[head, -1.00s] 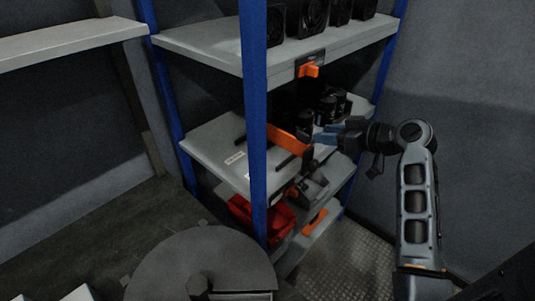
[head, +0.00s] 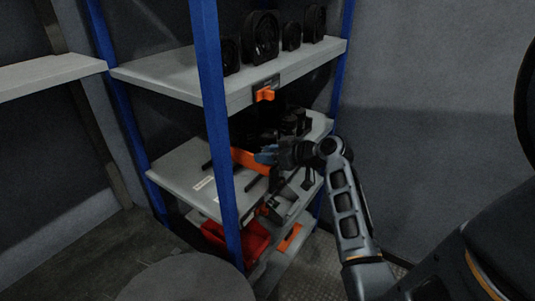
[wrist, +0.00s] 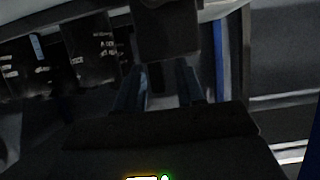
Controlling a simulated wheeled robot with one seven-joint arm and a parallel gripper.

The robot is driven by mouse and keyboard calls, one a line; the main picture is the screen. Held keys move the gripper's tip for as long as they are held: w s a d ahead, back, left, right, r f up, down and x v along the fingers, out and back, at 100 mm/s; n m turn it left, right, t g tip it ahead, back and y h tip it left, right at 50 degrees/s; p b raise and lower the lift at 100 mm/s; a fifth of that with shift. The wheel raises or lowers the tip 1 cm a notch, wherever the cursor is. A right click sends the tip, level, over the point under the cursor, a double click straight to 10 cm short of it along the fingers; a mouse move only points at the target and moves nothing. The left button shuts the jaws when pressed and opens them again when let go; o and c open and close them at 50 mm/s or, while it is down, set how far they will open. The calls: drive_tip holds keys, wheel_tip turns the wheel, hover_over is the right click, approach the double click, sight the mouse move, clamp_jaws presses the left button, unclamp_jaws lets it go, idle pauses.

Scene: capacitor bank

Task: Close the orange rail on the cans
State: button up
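The orange rail (head: 246,160) is a flat bar on the middle shelf (head: 180,172), slanting toward the front edge. Several dark cans (head: 294,121) stand behind it, toward the right of that shelf. They also show in the wrist view (wrist: 90,50), at upper left, with pale print. My gripper (head: 264,156) has blue fingers and is just over the rail's front end. I cannot tell whether it touches the rail. In the wrist view the two fingers (wrist: 160,88) are apart, with a dark block (wrist: 166,30) just beyond them. The rail's orange face does not show there.
An orange catch (head: 265,94) is fixed on the upper shelf's front edge, above my gripper. Black round parts (head: 262,36) stand on the upper shelf (head: 180,70). A blue post (head: 214,110) rises left of the rail. A red bin (head: 238,238) sits below. Floor at right is open.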

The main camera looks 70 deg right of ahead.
drive_tip(key=shift+c, duration=0.2)
clamp_jaws()
idle(0.3)
drive_tip(key=shift+s+d+b, duration=0.25)
drive_tip(key=shift+d+b, duration=0.2)
drive_tip(key=shift+d, duration=0.55)
drive_tip(key=shift+s+d+b, duration=0.25)
drive_tip(key=shift+d+b, duration=0.15)
drive_tip(key=shift+d, duration=0.6)
drive_tip(key=shift+o, duration=0.2)
unclamp_jaws()
drive_tip(key=v, duration=0.7)
drive_tip(key=shift+s+b, duration=0.35)
drive_tip(key=shift+b, duration=0.05)
